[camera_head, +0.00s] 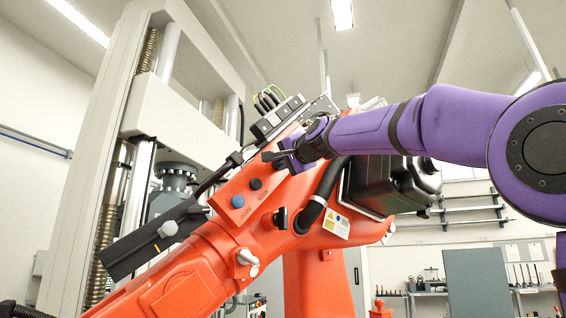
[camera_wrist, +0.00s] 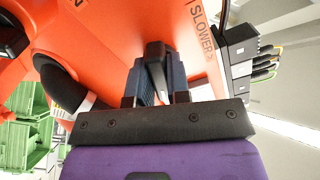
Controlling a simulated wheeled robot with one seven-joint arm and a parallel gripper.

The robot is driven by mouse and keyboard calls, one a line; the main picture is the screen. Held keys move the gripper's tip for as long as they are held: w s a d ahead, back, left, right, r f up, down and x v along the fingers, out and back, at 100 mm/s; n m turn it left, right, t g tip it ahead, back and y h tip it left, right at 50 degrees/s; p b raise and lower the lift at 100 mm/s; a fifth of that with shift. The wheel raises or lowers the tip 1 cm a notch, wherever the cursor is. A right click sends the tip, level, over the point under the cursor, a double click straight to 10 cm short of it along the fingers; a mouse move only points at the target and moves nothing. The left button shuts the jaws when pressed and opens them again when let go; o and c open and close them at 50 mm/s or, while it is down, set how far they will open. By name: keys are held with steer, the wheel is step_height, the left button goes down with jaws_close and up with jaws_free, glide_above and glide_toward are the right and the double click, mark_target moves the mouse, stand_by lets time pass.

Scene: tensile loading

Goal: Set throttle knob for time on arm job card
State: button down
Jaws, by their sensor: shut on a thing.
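In the wrist view, a black knob (camera_wrist: 155,62) stands on the orange housing (camera_wrist: 115,35), next to the printed word "SLOWER>" on its right. My gripper (camera_wrist: 155,85) is shut on this knob, with one dark finger on each side. In the head view my gripper (camera_head: 276,158) reaches in from the right to the orange arm's upper housing (camera_head: 262,203); the gripped knob cannot be made out there. A white label (camera_head: 336,223) with blue and yellow symbols is on the orange arm. I cannot tell whether any visible sheet is the job card.
A blue button (camera_head: 238,201) and a dark button (camera_head: 256,184) sit below my gripper. A black valve block with cables (camera_head: 280,115) lies just above. A slanted black bar (camera_head: 150,240) and the testing frame (camera_head: 110,130) stand left. Green bins (camera_wrist: 30,120) show at left.

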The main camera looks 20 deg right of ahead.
steer(key=n, duration=0.6)
steer(key=shift+f, duration=0.15)
steer(key=n, duration=0.6)
steer(key=shift+w+d, duration=0.1)
steer(key=shift+d, duration=0.05)
steer(key=shift+n, duration=0.4)
steer(key=c, duration=1.1)
jaws_free()
steer(key=shift+s, duration=0.2)
